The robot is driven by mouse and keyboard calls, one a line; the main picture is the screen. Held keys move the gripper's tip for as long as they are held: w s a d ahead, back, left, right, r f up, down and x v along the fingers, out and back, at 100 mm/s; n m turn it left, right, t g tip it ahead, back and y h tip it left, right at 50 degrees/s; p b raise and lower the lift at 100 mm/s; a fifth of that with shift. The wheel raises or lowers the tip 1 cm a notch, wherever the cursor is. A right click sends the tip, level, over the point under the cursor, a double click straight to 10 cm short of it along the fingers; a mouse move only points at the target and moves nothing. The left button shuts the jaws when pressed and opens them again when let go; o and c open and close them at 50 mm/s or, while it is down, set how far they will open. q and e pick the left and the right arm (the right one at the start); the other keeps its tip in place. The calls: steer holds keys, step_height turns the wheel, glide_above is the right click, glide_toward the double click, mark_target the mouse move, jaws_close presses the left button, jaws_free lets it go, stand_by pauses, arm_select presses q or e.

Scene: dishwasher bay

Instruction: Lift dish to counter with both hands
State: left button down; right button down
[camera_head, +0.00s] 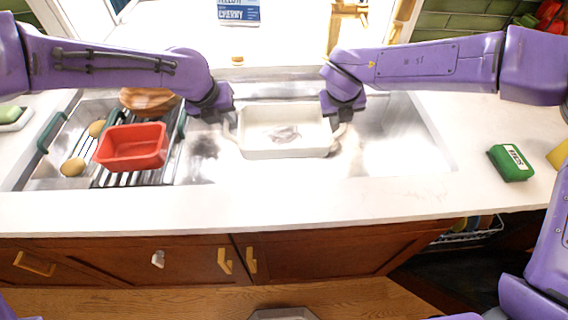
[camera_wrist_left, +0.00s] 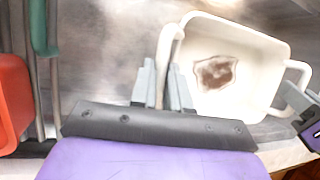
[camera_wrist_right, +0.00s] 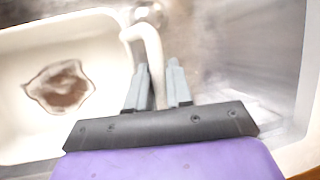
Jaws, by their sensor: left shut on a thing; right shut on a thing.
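The dish is a white rectangular pan with a loop handle at each end. In the head view the dish (camera_head: 285,147) is at the sink, between my two grippers. A brown stain marks its inside bottom, seen in the left wrist view (camera_wrist_left: 240,100) and the right wrist view (camera_wrist_right: 95,45). My left gripper (camera_head: 226,121) is shut on the dish's left handle; its fingers also show in the left wrist view (camera_wrist_left: 164,85). My right gripper (camera_head: 343,122) is shut on the right handle; its fingers also show in the right wrist view (camera_wrist_right: 158,85).
A drying rack (camera_head: 112,180) at the sink's left holds a red tub (camera_head: 133,147), a brown bowl (camera_head: 148,101) and yellowish round items. The white counter (camera_head: 290,205) in front is clear. A green packet (camera_head: 511,163) lies on the right counter.

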step_height(320, 180, up, 10)
steer(key=p, duration=0.8)
steer(key=shift+p, duration=0.3)
steer(key=shift+w+f, duration=0.1)
steer(key=shift+f+b, duration=0.15)
steer(key=shift+b, duration=0.15)
